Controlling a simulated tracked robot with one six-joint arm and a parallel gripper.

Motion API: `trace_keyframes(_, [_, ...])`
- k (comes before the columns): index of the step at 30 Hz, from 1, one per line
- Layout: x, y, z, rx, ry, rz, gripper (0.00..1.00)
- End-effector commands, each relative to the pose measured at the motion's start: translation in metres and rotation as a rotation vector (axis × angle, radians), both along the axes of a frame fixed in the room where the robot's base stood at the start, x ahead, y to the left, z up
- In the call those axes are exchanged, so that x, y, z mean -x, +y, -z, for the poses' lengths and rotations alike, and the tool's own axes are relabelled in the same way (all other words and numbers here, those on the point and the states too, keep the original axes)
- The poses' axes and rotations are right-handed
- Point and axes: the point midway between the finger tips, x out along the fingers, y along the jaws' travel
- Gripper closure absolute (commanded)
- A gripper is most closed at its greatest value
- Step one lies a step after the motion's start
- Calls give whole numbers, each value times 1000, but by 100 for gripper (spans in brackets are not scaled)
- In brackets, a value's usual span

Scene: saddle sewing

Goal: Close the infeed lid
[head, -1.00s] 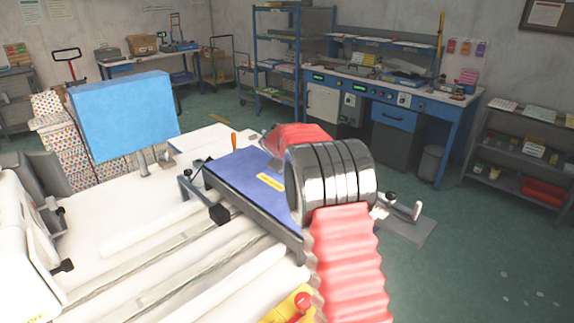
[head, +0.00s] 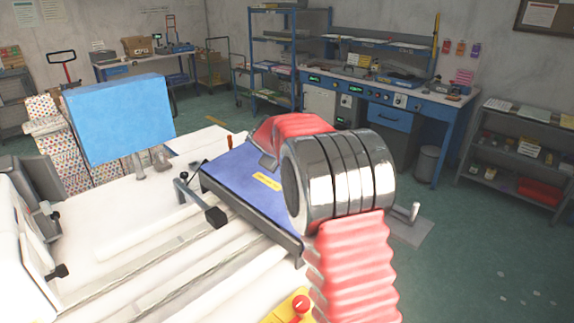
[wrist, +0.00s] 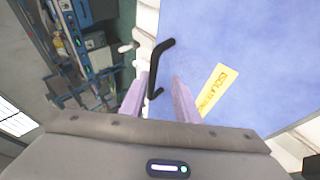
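The infeed lid appears to be the blue panel (head: 236,177) with a yellow label, lying sloped on the white machine in the head view. Whether it is fully open or part shut I cannot tell. In the wrist view the blue panel (wrist: 250,45) fills the upper right, with the yellow label and a black bar handle (wrist: 158,62) near its left edge. My gripper (wrist: 158,92) is open, its two pale fingers apart, with the handle's lower end showing between them. Contact is not clear.
A light-blue upright panel (head: 120,117) stands on the machine's far side. A black-ended lever (head: 214,217) sits beside the lid. A red button on a yellow box (head: 298,304) is at the near edge. A blue workbench (head: 385,105) and shelves stand behind, with open floor between.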

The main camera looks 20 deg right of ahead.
Motion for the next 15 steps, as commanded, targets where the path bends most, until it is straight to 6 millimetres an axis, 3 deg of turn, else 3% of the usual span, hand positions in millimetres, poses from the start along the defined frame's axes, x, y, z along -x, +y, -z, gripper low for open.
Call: trace_keyframes(15, [38, 30, -43, -2, 1, -1, 81])
